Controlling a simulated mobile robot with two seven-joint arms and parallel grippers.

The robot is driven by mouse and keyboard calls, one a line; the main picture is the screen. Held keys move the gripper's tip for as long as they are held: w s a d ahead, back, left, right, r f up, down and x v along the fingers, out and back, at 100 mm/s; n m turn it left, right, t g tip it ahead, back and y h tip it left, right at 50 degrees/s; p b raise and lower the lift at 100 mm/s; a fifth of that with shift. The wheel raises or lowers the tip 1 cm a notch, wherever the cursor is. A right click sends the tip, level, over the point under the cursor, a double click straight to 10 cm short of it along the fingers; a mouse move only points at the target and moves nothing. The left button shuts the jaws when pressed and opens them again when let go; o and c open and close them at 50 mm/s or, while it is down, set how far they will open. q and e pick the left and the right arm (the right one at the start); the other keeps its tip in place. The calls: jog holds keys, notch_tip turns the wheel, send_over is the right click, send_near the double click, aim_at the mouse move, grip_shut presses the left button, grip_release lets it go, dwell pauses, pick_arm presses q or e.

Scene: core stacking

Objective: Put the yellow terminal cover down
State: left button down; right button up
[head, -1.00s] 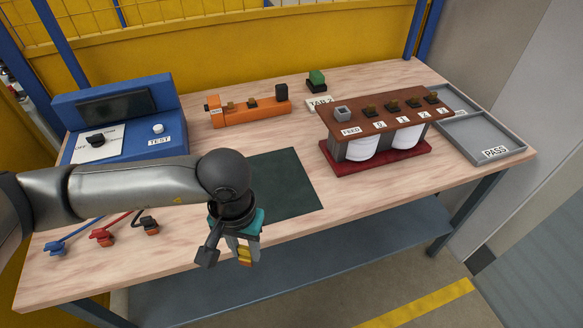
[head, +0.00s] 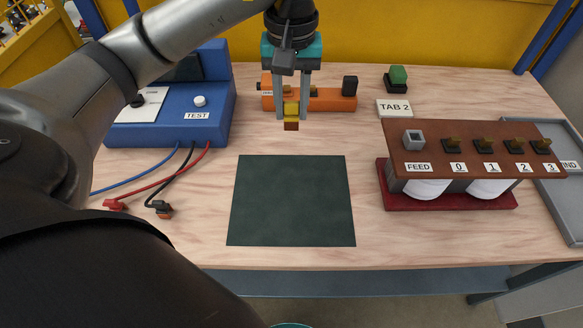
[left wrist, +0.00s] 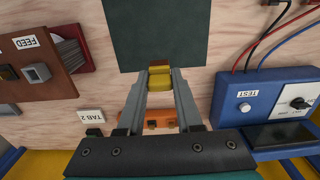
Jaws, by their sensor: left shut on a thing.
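My left gripper (head: 291,112) is shut on the yellow terminal cover (head: 291,109), which has a brown-orange lower end. In the head view it hangs in front of the orange fixture (head: 330,99), beyond the far edge of the dark green mat (head: 291,200). In the left wrist view the yellow terminal cover (left wrist: 160,78) sits between the fingertips (left wrist: 160,80), overlapping the edge of the mat (left wrist: 155,30) in the picture. Its height above the table is hard to tell. My right gripper is not in view.
A blue test box (head: 180,118) with red, black and blue leads stands at left. A brown-topped rack (head: 455,140) on a red base stands at right, beside a grey tray (head: 565,205). A TAB 2 label (head: 394,108) and green-topped block (head: 397,78) are behind. The mat is bare.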

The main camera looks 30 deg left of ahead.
pick_arm(q)
jog(key=shift+f+b, duration=1.35)
jog(key=shift+f, duration=8.4)
jog(key=shift+f, duration=0.1)
jog(key=c, duration=1)
grip_release()
jog(key=shift+f, duration=0.1)
jog(key=shift+c, duration=0.2)
jog(key=o, duration=0.4)
jog(key=shift+o, duration=0.3)
jog(key=shift+r, duration=0.2)
